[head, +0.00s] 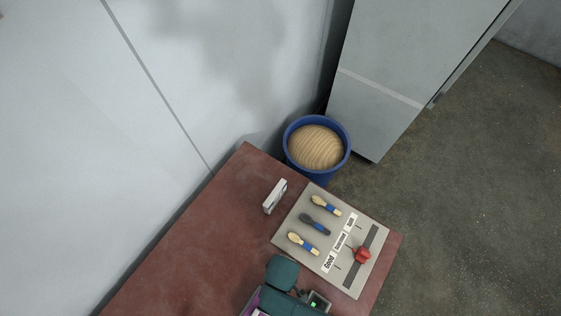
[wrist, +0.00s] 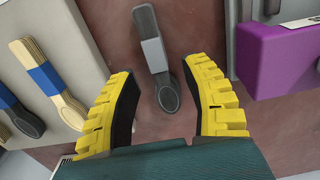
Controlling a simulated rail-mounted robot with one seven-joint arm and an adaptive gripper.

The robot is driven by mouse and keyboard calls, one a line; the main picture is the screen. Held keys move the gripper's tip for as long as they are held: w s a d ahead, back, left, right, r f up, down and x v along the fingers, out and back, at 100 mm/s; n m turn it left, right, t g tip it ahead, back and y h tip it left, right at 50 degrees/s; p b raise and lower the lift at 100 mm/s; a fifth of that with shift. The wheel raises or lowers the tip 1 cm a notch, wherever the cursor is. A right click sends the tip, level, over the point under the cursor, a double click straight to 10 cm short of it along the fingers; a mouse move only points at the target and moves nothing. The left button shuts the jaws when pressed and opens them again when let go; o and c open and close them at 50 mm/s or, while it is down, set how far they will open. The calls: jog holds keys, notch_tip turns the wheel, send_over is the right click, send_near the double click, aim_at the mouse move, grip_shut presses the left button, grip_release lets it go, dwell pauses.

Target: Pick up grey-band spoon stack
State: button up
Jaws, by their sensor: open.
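The grey-band spoon stack (wrist: 154,55) lies on the red-brown table in the wrist view. Its spoons are dark grey with a light grey band, handles toward the top and bowls toward my gripper. My gripper (wrist: 163,76) is open, with one yellow finger on each side of the bowl end. Neither finger clearly touches the stack, and its height above the table is hard to tell. In the head view my teal arm shows at the bottom; the fingers and the grey-band stack cannot be made out there.
A pale board (head: 284,232) holds three blue-band spoon stacks, labels and a red knob (head: 362,255); its edge is left of my gripper in the wrist view. A purple block (wrist: 275,55) stands to the right. A blue bin (head: 298,160) stands beyond the table (head: 200,245).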

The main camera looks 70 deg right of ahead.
notch_tip(320, 180, down, 2)
jog(key=shift+f, duration=0.1)
grip_shut()
dwell(0.4)
